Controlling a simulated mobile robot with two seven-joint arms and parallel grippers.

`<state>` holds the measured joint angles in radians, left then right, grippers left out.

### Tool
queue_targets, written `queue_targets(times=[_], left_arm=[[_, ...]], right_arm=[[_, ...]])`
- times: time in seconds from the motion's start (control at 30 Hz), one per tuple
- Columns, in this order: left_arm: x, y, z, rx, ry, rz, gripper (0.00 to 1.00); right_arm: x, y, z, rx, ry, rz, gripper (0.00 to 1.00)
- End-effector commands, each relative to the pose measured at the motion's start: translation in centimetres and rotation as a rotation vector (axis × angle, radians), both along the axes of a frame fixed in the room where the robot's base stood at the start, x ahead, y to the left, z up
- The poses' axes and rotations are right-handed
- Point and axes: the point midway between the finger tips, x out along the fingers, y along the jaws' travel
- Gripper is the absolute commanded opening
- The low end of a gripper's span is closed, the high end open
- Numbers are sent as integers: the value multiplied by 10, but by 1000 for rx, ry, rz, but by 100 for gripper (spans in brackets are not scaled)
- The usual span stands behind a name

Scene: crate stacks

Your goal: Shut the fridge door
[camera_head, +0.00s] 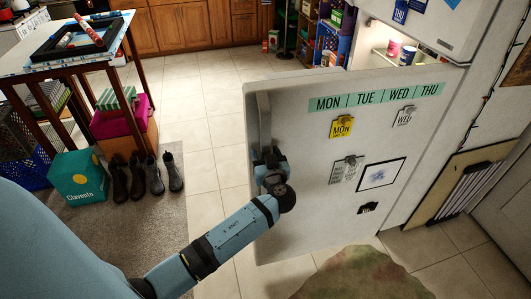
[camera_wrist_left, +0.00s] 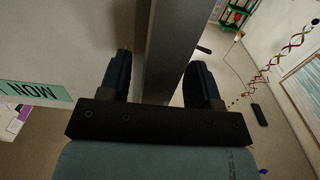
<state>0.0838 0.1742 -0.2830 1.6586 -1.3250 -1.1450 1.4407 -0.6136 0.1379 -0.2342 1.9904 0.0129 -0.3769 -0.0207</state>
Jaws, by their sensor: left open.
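The white fridge door (camera_head: 300,215) stands open in the head view, with the lit fridge interior (camera_head: 378,55) showing behind its top edge. A long grey vertical handle (camera_head: 264,115) runs along the door's left edge. My left gripper (camera_head: 268,160) is at the lower part of this handle. In the left wrist view, the left gripper (camera_wrist_left: 160,72) is open, with one finger on each side of a grey upright bar (camera_wrist_left: 171,45), which looks like the handle. Whether the fingers touch it I cannot tell. My right gripper is not in view.
Cups (camera_head: 407,55) stand inside the fridge. Notes and a teal weekday strip (camera_head: 376,98) are on the door. A teal box (camera_head: 80,178) and boots (camera_head: 140,178) stand on a grey rug at left. Tiled floor (camera_head: 205,110) left of the door is clear. A patterned mat lies below it.

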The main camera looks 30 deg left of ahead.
Motion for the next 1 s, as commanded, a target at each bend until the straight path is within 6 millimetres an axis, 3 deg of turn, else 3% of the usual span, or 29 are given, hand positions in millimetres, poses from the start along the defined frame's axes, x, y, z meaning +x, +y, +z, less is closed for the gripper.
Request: queue_targets(times=[0.27,0.5,0.77,1.0], left_arm=[[1,1,0,0,0,0,55],[1,1,0,0,0,0,0],[4,6,-1,1,0,-7,0],[23,37,-3,4,-3,-55,0]], right_arm=[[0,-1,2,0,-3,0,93],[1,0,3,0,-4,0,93],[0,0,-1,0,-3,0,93],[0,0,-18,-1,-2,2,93]])
